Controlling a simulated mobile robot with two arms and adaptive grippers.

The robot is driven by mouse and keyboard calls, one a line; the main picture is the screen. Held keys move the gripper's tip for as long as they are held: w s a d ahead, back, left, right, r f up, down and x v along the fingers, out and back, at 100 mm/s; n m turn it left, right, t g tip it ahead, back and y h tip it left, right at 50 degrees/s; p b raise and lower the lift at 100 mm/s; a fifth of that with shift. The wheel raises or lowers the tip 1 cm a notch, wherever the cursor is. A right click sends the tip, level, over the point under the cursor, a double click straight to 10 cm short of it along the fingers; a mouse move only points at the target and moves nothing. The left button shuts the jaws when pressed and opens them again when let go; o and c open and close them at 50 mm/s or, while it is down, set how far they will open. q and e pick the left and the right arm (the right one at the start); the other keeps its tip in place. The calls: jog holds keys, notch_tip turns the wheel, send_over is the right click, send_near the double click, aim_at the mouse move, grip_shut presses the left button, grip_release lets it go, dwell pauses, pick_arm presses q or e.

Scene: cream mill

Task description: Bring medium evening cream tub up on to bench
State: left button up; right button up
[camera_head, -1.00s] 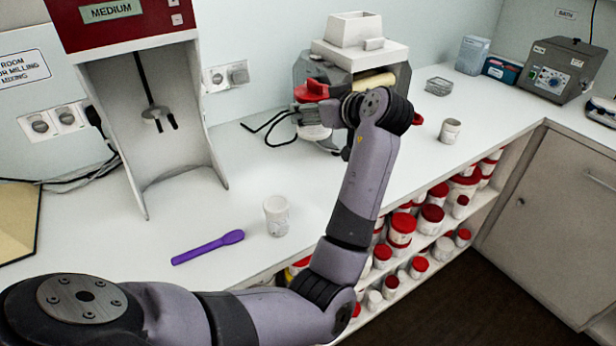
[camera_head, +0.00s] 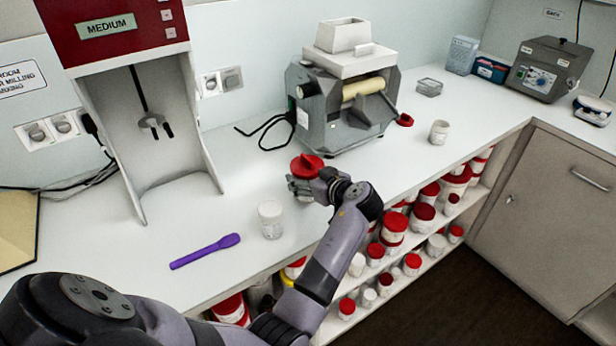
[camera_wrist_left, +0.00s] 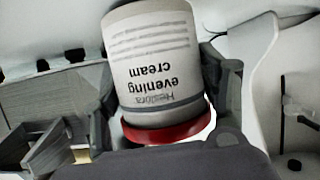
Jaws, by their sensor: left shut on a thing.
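The evening cream tub (camera_head: 306,163) is a white tub with a red lid. In the left wrist view its label reads "evening cream" (camera_wrist_left: 152,60), upside down in the picture, with the red lid below. My left gripper (camera_head: 303,187) is shut around its body, one finger on each side. In the head view the tub looks upright, over the bench (camera_head: 215,262) in front of the roller mill; the gripper hides most of its body. I cannot tell whether its base touches the bench. My right gripper is not in view.
An open white tub (camera_head: 270,220) and a purple spatula (camera_head: 205,251) lie left of my gripper. The roller mill (camera_head: 345,110) stands behind. A loose red lid (camera_head: 404,120) and a small white pot (camera_head: 439,132) are to the right. Shelves below hold several red-lidded tubs.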

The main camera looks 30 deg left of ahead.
pick_arm(q)
jog(key=shift+f, duration=0.2)
jog(key=shift+f, duration=0.15)
jog(key=o, duration=1.5)
